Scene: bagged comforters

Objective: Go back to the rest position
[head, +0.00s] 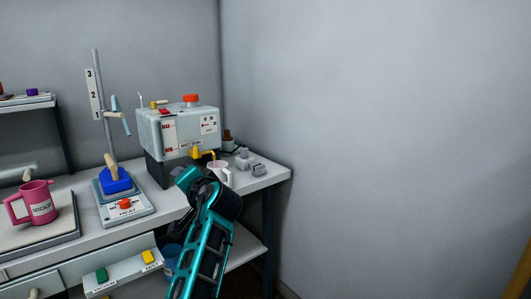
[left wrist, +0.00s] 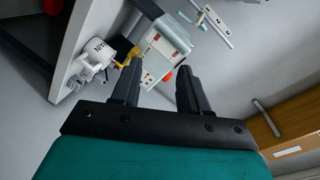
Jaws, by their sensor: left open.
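My left gripper (left wrist: 159,70) is open and empty in the left wrist view, its two black fingers wide apart. In the head view my teal left arm (head: 207,248) reaches up from the bottom, with its dark wrist in front of the bench edge; the fingers are hard to make out there. A white mug (head: 219,174) stands on the bench behind the wrist, partly hidden. The mug also shows in the left wrist view (left wrist: 93,57), left of the fingers and apart from them. My right gripper is not in view.
A grey box machine (head: 178,132) with a yellow spout stands on the white bench (head: 254,185). Left of it are a hot plate (head: 125,206) with a blue block, a stand and a pink mug (head: 41,203). Right of the bench looks clear.

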